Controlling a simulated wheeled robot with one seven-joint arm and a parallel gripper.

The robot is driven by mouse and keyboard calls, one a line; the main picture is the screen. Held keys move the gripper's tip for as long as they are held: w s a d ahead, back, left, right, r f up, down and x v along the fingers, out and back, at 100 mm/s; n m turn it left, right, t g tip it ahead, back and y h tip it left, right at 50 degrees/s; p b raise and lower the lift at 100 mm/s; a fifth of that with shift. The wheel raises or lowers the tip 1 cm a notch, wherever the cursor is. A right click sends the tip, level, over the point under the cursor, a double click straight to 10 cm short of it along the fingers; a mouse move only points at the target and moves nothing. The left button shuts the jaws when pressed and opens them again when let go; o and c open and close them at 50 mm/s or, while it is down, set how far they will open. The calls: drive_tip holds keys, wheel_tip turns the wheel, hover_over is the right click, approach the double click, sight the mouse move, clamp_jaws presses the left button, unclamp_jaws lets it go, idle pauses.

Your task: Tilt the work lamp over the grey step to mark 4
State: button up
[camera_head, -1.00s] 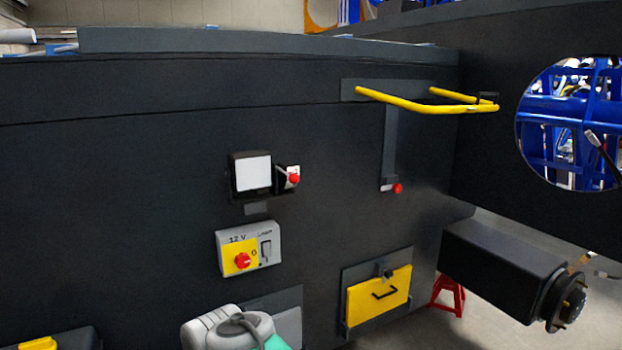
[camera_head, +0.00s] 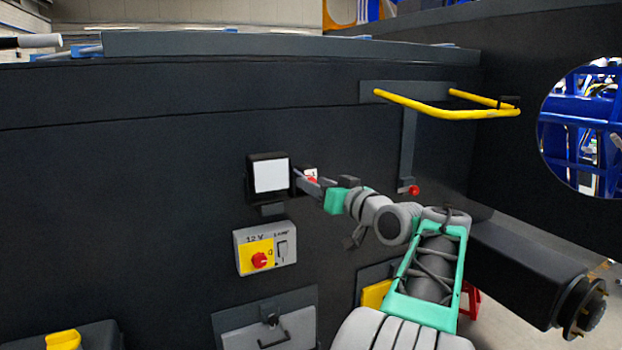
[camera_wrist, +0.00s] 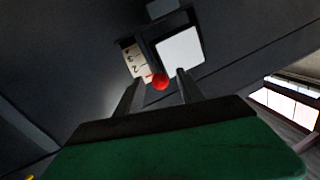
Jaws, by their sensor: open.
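The work lamp (camera_head: 270,174) is a black housing with a white square face on the dark chassis wall; it also shows in the wrist view (camera_wrist: 180,52). Beside it is a pale scale plate (camera_wrist: 134,60) with a few digits and a red knob (camera_wrist: 160,82). My gripper (camera_head: 308,183) is at the lamp's right side. In the wrist view its fingers (camera_wrist: 158,78) are apart, with the red knob between them in the picture; contact cannot be told. The lamp's present mark cannot be read.
A 12 V switch box (camera_head: 265,248) with a red knob sits below the lamp. A yellow rail (camera_head: 440,111) juts out at upper right, with a red-tipped lever (camera_head: 413,190) below it. A yellow flap (camera_head: 374,294) is partly behind my arm.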

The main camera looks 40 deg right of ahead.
drive_tip(key=shift+w, duration=0.95)
drive_tip(key=shift+c, duration=0.2)
clamp_jaws()
idle(0.5)
